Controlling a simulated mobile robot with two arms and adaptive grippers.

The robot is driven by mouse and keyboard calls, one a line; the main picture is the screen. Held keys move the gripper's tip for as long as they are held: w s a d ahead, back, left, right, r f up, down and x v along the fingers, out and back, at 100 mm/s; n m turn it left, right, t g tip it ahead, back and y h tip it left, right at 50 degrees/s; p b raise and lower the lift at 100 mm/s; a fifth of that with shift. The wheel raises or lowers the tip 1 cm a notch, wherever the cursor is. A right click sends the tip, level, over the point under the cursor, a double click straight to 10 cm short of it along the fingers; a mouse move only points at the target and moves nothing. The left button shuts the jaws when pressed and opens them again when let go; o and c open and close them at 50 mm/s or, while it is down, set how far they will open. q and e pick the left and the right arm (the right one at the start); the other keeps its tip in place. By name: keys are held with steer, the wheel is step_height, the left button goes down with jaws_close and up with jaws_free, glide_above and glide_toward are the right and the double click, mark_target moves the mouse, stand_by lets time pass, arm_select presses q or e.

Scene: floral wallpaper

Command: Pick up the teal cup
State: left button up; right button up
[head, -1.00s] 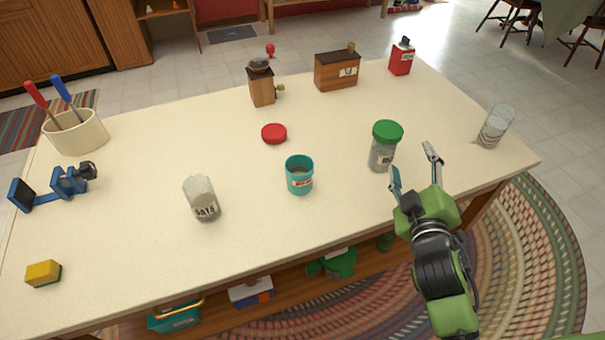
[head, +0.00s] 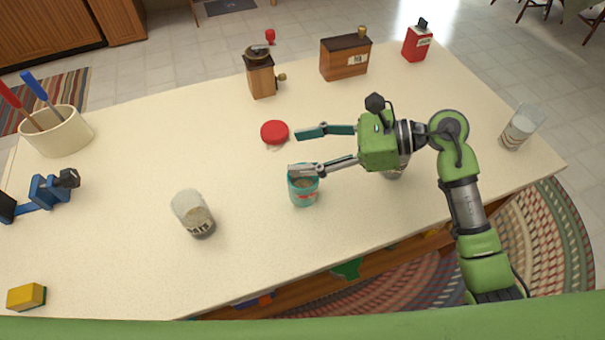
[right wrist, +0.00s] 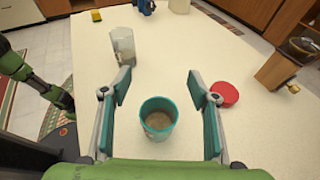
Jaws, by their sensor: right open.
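The teal cup (head: 303,194) stands upright on the table near its front edge. It carries a red and white label, and part of its rim is hidden by a finger in the head view. My right gripper (head: 296,151) reaches in from the right, open and empty, with its fingers pointing left above the table. In the right wrist view the teal cup (right wrist: 158,119) appears between the two spread fingers of my right gripper (right wrist: 160,76), with neither finger seen closed on it. Its inside looks brownish. My left gripper is not seen.
A glass jar (head: 193,214) stands left of the cup, and a red lid (head: 274,132) lies behind it. A grinder (head: 261,76) and wooden box (head: 345,58) stand at the back. A glass (head: 520,128) stands far right.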

step_height(320, 180, down, 4)
steer(key=d+r+n+g+h, duration=0.1)
steer(key=d+h, duration=0.1)
steer(key=p, duration=0.1)
glide_toward(286, 195)
steer(key=a, duration=0.1)
steer(key=a+r, duration=0.1)
steer(key=a, duration=0.1)
steer(key=p+x, duration=0.1)
steer(key=x, duration=0.5)
steer(key=shift+w+a+f, duration=0.1)
steer(key=shift+a+f, duration=0.05)
steer(key=shift+a, duration=0.15)
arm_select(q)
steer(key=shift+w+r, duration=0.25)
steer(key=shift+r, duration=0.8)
arm_select(e)
steer(key=c, duration=1.3)
